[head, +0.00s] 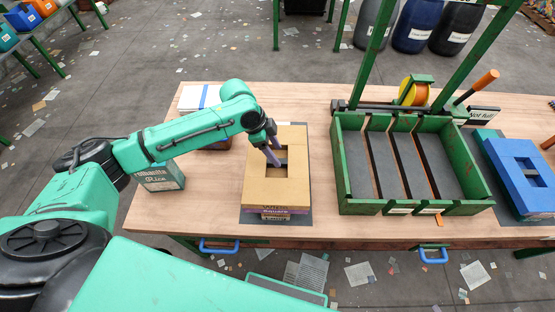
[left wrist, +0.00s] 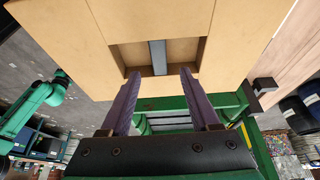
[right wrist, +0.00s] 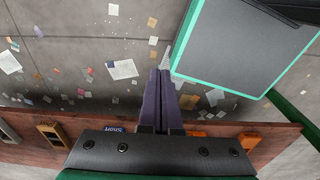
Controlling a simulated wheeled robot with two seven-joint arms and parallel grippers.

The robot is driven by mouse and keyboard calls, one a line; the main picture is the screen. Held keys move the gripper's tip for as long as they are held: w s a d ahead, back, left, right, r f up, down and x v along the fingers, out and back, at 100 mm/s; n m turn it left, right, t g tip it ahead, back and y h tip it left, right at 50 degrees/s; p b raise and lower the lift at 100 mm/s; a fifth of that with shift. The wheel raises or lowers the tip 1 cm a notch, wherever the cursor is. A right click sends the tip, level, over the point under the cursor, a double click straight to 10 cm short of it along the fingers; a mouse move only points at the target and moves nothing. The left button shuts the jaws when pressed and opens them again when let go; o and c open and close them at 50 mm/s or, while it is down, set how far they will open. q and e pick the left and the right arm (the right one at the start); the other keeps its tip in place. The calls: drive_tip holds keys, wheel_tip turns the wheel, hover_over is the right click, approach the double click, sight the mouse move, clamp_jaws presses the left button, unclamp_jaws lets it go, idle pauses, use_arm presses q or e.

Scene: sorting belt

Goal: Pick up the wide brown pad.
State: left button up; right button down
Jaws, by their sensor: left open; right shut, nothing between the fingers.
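The wide brown pad (head: 259,191) is a tan block on a dark mat on the table. It has a rectangular opening with a dark bar (left wrist: 158,58) across it, and a purple label at its front. My left gripper (head: 270,155) is over the opening, its fingers pointing down. In the left wrist view the open fingers (left wrist: 160,76) stand on either side of the bar's line; I cannot tell whether they reach into the opening. My right gripper (right wrist: 158,76) is shut and empty over the floor beside the table edge; it is not in the head view.
A green tray (head: 360,207) with dark slots stands to the right of the pad. A blue block (head: 507,171) with a similar opening lies at the far right. A rice box (head: 161,177) and a white pad (head: 194,98) are to the left. Green posts rise behind the tray.

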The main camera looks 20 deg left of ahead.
sight(282, 161)
use_arm(q)
drive_tip(key=p+x, duration=0.1)
drive_tip(key=x, duration=0.3)
drive_tip(key=shift+d, duration=0.1)
drive_tip(key=c, duration=0.4)
clamp_jaws()
use_arm(e)
drive_tip(key=shift+w+a+r, duration=0.2)
drive_tip(key=shift+w+r, duration=0.5)
use_arm(q)
drive_tip(key=shift+r, duration=0.1)
use_arm(e)
drive_tip(key=shift+w, duration=0.1)
